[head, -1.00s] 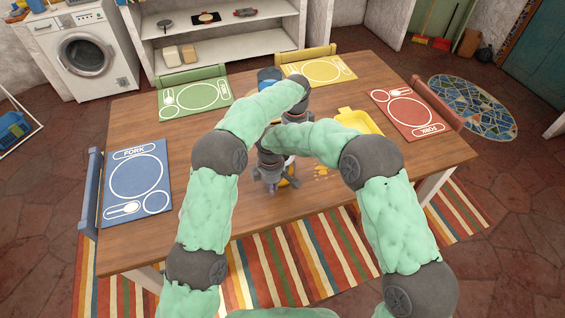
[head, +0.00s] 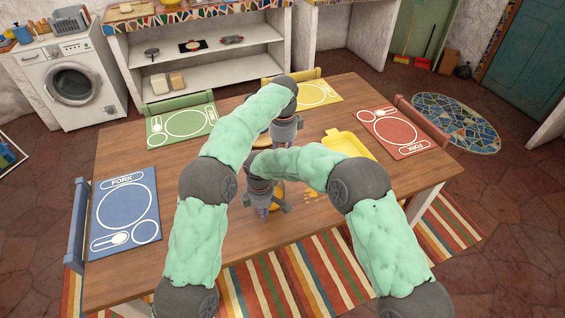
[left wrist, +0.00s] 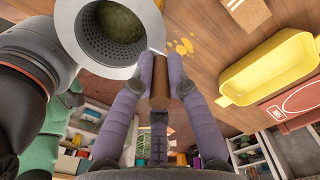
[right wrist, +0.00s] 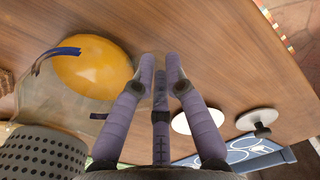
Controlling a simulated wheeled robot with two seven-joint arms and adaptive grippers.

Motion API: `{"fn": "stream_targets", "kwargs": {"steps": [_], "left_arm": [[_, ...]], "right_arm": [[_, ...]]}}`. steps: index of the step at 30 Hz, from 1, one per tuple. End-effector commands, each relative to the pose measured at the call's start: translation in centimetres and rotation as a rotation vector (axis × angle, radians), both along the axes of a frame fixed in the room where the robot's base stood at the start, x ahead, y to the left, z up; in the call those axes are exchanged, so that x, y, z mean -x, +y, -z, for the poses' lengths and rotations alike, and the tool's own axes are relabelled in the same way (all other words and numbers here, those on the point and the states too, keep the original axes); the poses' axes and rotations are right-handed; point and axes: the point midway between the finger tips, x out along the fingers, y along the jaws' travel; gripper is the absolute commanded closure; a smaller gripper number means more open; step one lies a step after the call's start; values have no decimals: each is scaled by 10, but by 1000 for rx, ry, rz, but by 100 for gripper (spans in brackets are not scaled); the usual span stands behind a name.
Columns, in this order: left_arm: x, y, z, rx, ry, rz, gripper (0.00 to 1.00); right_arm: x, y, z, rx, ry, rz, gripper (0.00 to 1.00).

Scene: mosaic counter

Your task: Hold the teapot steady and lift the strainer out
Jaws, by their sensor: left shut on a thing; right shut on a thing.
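The strainer is a grey perforated cup with a wide flat rim (left wrist: 68,38) and dark green leaves inside. My left gripper (left wrist: 160,62) is shut on its brown handle (left wrist: 160,82). In the right wrist view the strainer (right wrist: 40,152) is raised near the camera, above the teapot side. The teapot (right wrist: 105,110) is clear glass with orange liquid in it. My right gripper (right wrist: 160,62) is shut on its clear handle part. In the head view my right gripper (head: 265,203) is low at the teapot; my left gripper's fingertips are hidden by the right arm.
A yellow tray (head: 350,144) stands to the right on the wooden table (head: 150,235). Yellow spots (left wrist: 183,46) lie near the teapot. The blue mat (head: 125,212) and red mat (head: 394,132) lie farther out.

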Motion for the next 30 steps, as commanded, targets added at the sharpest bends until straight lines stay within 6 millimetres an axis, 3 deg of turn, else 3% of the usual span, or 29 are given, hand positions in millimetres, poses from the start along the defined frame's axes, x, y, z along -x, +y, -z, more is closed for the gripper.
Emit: {"fn": "stream_targets", "kwargs": {"steps": [6,15,16,18,30], "left_arm": [[0,0,-23,0,-1,0,100],[0,0,-26,0,-1,0,100],[0,0,-26,0,-1,0,100],[0,0,-26,0,-1,0,100],[0,0,-26,0,-1,0,100]], "right_arm": [[-1,0,-1,-1,-2,0,100],[-1,0,-1,-1,-2,0,100],[-1,0,-1,-1,-2,0,81],[-1,0,-1,-1,-2,0,61],[-1,0,-4,-1,-2,0,58]]}}
